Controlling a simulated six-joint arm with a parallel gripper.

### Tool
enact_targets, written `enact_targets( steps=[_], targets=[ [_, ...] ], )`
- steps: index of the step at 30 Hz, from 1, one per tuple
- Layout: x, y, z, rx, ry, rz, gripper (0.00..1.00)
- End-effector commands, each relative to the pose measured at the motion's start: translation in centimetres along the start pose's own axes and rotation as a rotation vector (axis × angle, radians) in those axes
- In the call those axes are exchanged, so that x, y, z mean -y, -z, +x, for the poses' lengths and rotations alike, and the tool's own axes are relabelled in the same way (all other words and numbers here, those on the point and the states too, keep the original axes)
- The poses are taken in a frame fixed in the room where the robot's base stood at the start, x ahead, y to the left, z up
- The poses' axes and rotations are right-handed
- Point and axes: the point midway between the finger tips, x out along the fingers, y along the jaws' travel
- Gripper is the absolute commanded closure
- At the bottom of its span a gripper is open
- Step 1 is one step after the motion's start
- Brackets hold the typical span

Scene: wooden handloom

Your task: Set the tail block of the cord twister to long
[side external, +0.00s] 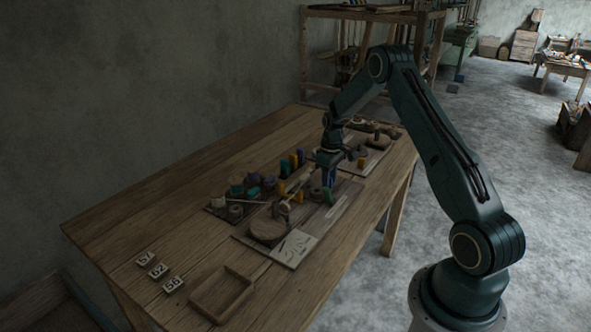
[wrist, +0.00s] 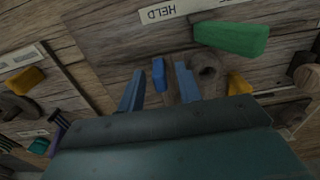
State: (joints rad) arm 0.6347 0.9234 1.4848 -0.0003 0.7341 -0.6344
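My gripper (wrist: 158,92) points down at the board. Its two blue fingers are apart in the wrist view, with a small blue piece (wrist: 158,74) showing in the gap and clear of both. In the side external view my gripper (side external: 328,188) hangs low over the far part of the front board (side external: 313,222). This board bears a wooden disc (side external: 268,230) and a pale card (side external: 293,248).
A round wooden post (wrist: 208,70) and a yellow block (wrist: 238,83) stand close to the right finger. A tray of coloured spools (side external: 237,212) lies left of the board. Number tiles (side external: 158,270) and an empty wooden tray (side external: 222,293) lie nearer; the table's left side is clear.

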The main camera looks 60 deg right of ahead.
Motion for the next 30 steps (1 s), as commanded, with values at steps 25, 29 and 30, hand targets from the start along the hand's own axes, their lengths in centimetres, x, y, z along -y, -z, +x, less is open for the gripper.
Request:
enact_targets(
  steps=[25,29,30],
  targets=[
    [-0.2,0.0,0.4,0.0,0.0,0.0,1.0],
    [-1.2,0.1,0.4,-0.001,-0.001,0.002,1.0],
    [-1.7,0.1,0.4,-0.001,-0.001,0.003,1.0]
  ],
)
